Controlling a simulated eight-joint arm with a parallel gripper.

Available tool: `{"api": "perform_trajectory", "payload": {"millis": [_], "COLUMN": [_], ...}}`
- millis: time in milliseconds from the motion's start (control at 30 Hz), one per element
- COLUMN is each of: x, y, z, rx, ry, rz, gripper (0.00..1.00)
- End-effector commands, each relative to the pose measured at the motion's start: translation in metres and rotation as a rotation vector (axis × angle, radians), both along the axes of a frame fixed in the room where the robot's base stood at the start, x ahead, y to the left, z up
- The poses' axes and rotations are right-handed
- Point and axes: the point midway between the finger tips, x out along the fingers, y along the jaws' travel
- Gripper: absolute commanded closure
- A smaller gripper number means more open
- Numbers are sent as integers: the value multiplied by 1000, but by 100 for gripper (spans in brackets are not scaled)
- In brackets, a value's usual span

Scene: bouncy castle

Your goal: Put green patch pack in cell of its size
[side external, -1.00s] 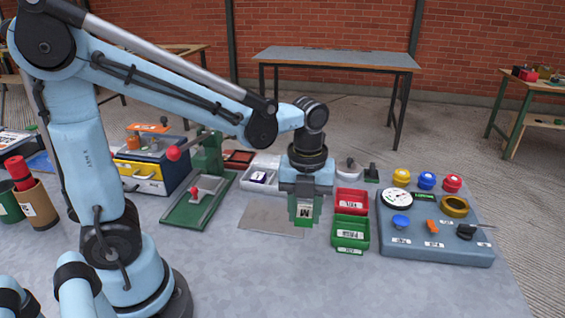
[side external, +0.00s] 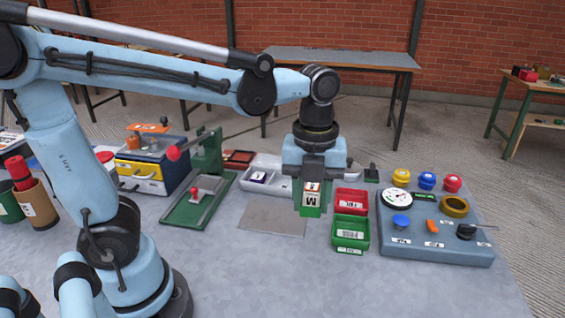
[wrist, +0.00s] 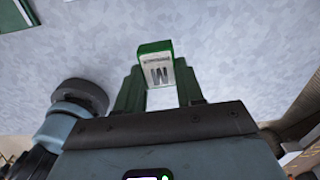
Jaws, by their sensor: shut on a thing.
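The green patch pack (side external: 312,197) has a white label with a dark letter M. My gripper (side external: 311,190) is shut on it and holds it above the table, by the front right end of the white tray. In the wrist view the pack (wrist: 155,62) sits between the green fingers of my gripper (wrist: 158,85). A white compartment tray (side external: 274,188) lies behind my gripper, which hides part of it. A small dark pack with a white label (side external: 258,177) is in its left part. Any size marks on the cells cannot be read.
A red bin (side external: 351,208) and a green bin (side external: 350,243) stand just right of my gripper. A blue-grey panel with knobs (side external: 435,249) is further right. A green press (side external: 180,212) stands left. A grey mat (side external: 270,220) and clear table lie in front.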

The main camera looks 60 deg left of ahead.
Motion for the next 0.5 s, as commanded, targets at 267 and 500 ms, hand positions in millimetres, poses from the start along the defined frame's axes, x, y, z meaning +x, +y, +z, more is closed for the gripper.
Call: {"api": "perform_trajectory", "payload": {"millis": [267,500], "x": [0,5], "y": [0,4], "z": [4,3], "rx": [0,0], "ry": [0,0], "rz": [0,34], "gripper": [92,92]}}
